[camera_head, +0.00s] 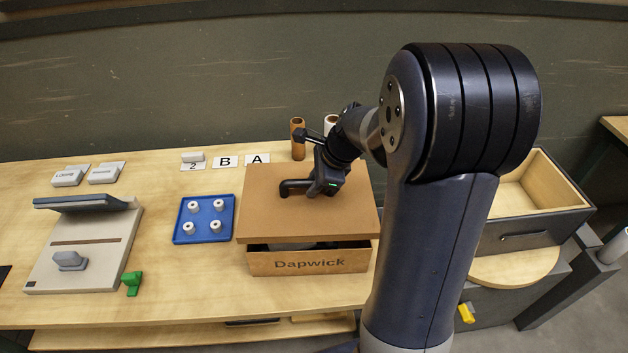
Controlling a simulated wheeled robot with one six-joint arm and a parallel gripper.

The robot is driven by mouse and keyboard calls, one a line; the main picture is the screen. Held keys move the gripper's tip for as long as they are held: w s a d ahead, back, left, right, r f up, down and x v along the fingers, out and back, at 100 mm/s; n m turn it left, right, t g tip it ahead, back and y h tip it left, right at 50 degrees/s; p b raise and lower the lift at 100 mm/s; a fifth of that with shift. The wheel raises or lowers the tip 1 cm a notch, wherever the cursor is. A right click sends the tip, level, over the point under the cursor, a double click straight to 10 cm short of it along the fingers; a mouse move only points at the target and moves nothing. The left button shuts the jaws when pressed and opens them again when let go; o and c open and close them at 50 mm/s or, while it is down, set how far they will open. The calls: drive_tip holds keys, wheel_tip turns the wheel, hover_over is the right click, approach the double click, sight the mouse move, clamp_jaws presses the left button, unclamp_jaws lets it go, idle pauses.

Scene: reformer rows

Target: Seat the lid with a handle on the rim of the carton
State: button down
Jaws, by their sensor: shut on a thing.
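The brown lid (272,218) has a dark handle (292,188) on its top. My gripper (316,186) is shut on the handle. The carton (262,264), marked "Dapwick", stands on the table under the lid. The lid covers most of the carton's opening. A dark gap shows between the lid's front edge and the carton's front rim, with something pale inside. The lid looks above the rim and set back or tilted; I cannot tell whether it touches the rim at the back. My arm hides the right end of the lid and carton.
A blue tray (180,234) with several white pegs sits left of the carton. A grey device (60,268) and a green piece (132,284) are further left. Two cylinders, one brown (297,140), stand behind the lid. An open drawer box (560,212) is at right.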

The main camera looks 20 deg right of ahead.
sight(314, 203)
drive_tip(key=shift+f+b, duration=1.3)
drive_tip(key=shift+f, duration=0.85)
drive_tip(key=shift+f+b, duration=0.5)
drive_tip(key=shift+f, duration=0.95)
idle(0.4)
drive_tip(key=c, duration=1.2)
unclamp_jaws()
drive_tip(key=v, duration=1.1)
drive_tip(key=shift+f, duration=0.1)
